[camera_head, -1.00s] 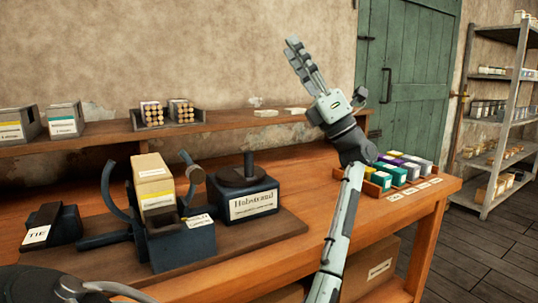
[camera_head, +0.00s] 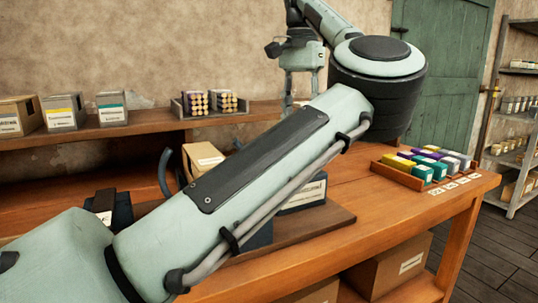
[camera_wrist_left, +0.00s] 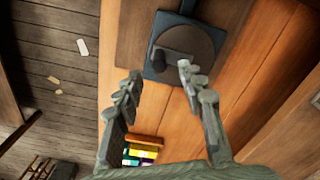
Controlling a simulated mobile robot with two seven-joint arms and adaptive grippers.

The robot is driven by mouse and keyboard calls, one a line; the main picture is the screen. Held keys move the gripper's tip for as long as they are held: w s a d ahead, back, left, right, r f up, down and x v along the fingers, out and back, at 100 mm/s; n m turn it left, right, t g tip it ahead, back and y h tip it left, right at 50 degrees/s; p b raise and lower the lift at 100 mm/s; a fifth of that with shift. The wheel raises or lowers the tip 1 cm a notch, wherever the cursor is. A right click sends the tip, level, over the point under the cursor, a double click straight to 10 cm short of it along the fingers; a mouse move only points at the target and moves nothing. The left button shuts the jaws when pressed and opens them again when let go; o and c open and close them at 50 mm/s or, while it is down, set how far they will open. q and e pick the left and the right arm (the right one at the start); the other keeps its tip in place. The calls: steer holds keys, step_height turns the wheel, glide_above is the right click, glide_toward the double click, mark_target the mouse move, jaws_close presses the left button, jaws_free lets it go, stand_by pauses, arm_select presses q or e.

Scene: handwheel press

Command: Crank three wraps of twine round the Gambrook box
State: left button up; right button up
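A tan box (camera_head: 203,157) sits in the dark cradle, mostly hidden behind my left arm; I cannot read its label or see any twine. A dark curved arm (camera_head: 166,172) of the press shows beside it. The dark labelled block (camera_head: 305,193) is partly covered. My left gripper (camera_head: 302,92) is high over the bench, fingers down, empty. In the left wrist view its open fingers (camera_wrist_left: 160,85) point toward a dark round disc (camera_wrist_left: 190,40) with a short post on a square base, apart from it. My right gripper is out of view.
A tray of coloured pieces (camera_head: 392,180) stands at the right of the bench. Labelled boxes (camera_head: 63,110) and a rack of rolls (camera_head: 180,109) stand on the back shelf. A black-topped block (camera_head: 105,205) is at left. My left arm crosses over the middle.

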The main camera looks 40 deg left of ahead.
arm_select(q)
step_height(320, 180, down, 8)
steer(key=shift+w+r+b, duration=0.1)
steer(key=shift+w+b, duration=0.05)
steer(key=shift+b, duration=0.55)
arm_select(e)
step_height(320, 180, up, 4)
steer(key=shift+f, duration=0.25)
arm_select(q)
steer(key=shift+c, duration=0.6)
jaws_close()
